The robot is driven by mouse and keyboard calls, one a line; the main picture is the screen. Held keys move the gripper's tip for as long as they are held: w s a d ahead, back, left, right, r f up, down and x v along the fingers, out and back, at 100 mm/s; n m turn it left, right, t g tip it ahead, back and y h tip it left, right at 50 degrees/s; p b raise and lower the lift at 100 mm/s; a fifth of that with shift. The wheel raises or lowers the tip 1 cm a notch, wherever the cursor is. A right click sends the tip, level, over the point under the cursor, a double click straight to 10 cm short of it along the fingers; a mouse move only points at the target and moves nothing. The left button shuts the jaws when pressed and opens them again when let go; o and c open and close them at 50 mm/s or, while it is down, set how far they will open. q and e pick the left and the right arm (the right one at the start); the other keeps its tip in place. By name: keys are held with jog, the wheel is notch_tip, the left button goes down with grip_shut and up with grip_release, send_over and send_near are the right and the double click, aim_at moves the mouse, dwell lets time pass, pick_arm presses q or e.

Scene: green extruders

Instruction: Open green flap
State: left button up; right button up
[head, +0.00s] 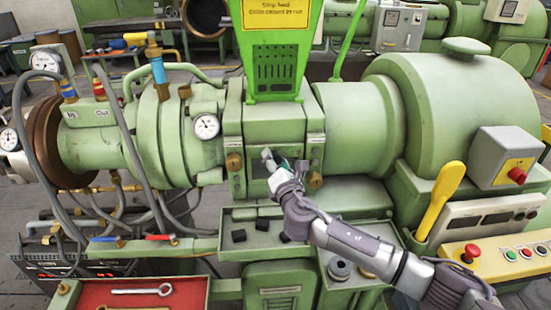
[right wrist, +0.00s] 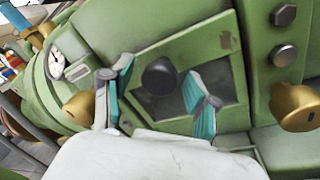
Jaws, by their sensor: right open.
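The green flap (right wrist: 200,45) is a flat panel on the front of the extruder's middle block, with a dark rectangular area and a round black knob (right wrist: 159,77) on it. In the head view the flap (head: 260,155) is partly hidden by my right gripper (head: 282,164). My right gripper (right wrist: 160,98) is open in front of the flap, its teal-padded fingers on either side of the knob in the picture. I cannot tell whether the fingers touch the panel. The flap looks shut. My left gripper is not in view.
Brass knobs (head: 234,162) flank the flap, another (right wrist: 298,108) at right. A tray (head: 225,246) with small black blocks lies below. A red tray (head: 90,297) holds a wrench. A yellow lever (head: 440,197) and button panel (head: 505,255) stand at right.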

jog(key=shift+w, duration=0.3)
grip_shut()
dwell(0.3)
